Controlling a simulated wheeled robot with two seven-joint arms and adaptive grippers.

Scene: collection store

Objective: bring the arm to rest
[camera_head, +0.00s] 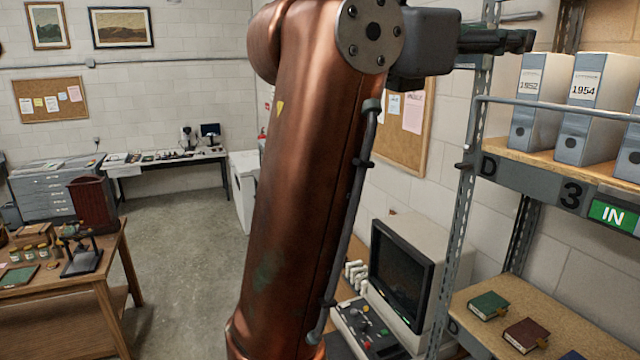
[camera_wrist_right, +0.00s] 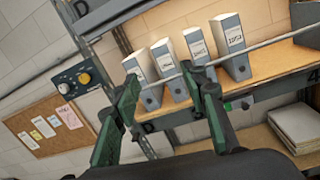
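My copper-coloured arm (camera_head: 310,160) rises through the middle of the head view and bends to the right at the top. Its dark right gripper (camera_head: 525,41) is seen side-on at the upper right, pointing right, overlapping the shelf upright in the picture. In the right wrist view the two green fingers of the right gripper (camera_wrist_right: 160,70) stand apart with nothing between them. Binders and a shelf rail show beyond the fingertips; I cannot tell the exact distance. My left gripper is not in view.
A metal shelf (camera_head: 535,185) at right carries grey binders (camera_head: 585,105), with books (camera_head: 488,305) below. A computer monitor (camera_head: 402,275) stands behind my arm. A cork board (camera_head: 402,125) hangs on the wall. A wooden table (camera_head: 95,275) stands at left; the floor (camera_head: 185,260) between is clear.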

